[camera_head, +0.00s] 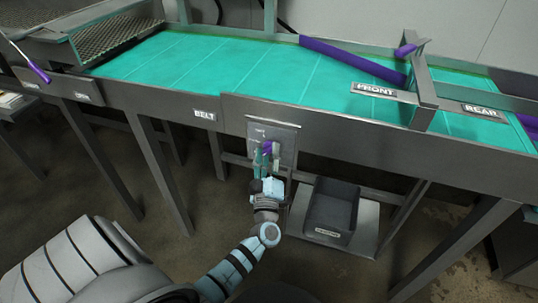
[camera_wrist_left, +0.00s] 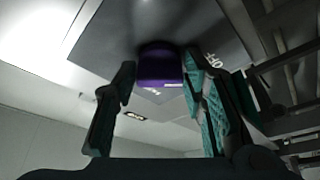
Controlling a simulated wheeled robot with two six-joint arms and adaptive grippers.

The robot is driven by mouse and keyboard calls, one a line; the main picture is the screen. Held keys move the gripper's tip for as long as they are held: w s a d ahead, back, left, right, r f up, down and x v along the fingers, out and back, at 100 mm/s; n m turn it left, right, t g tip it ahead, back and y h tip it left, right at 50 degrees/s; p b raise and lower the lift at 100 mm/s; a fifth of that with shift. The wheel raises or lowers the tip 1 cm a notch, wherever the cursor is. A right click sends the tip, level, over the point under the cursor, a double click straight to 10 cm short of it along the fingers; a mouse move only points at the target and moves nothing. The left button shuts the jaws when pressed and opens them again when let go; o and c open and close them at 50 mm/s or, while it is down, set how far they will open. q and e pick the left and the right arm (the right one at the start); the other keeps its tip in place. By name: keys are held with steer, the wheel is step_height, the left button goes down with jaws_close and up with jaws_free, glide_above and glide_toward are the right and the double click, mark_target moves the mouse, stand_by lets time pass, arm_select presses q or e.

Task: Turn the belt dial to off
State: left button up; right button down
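The belt dial (camera_head: 267,146) is a purple knob on a grey panel (camera_head: 287,133) fixed to the front of the conveyor, right of the BELT label (camera_head: 204,115). My left gripper (camera_head: 265,156) reaches up to it from below. In the left wrist view the dial (camera_wrist_left: 160,66) sits between the two fingers of my left gripper (camera_wrist_left: 159,72), one on each side. The fingers are apart, with narrow gaps showing beside the knob. An "off" marking (camera_wrist_left: 213,60) shows on the panel to the right. The dial's pointer direction cannot be made out. My right gripper is not in view.
The conveyor's green belt (camera_head: 215,65) runs above the panel, with FRONT (camera_head: 373,90) and REAR (camera_head: 480,110) signs at right. A dark bin (camera_head: 332,206) stands on a low shelf right of my gripper. Metal legs (camera_head: 160,170) stand to the left.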

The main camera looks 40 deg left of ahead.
arm_select(q)
steer(key=shift+o, duration=1.1)
steer(key=v, duration=0.7)
steer(key=shift+s+d, duration=0.15)
steer(key=shift+f, duration=0.1)
